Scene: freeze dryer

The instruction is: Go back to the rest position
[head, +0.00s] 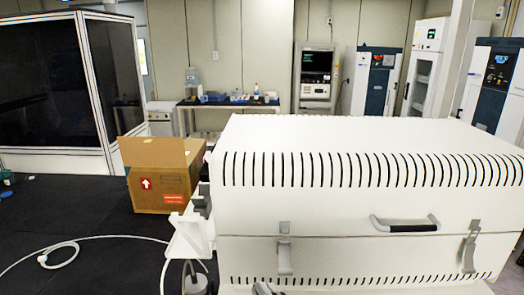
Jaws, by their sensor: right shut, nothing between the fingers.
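The freeze dryer appears to be the large white box (340,200) with slotted vents, filling the right half of the head view. Its lid is down. A handle (405,224) and two grey latches, one at the left (285,256) and one at the right (470,248), are on its front. My right gripper (266,289) shows only as a small dark piece at the bottom edge, in front of the box's lower left part. It is shut and empty; most of it is cut off. My left gripper is out of view.
An open cardboard box (160,180) stands on the dark floor left of the white box. A white hose (70,245) lies on the floor. A bench (228,104) with small items and several cabinets (372,82) line the back. A dark-glazed enclosure (45,85) stands far left.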

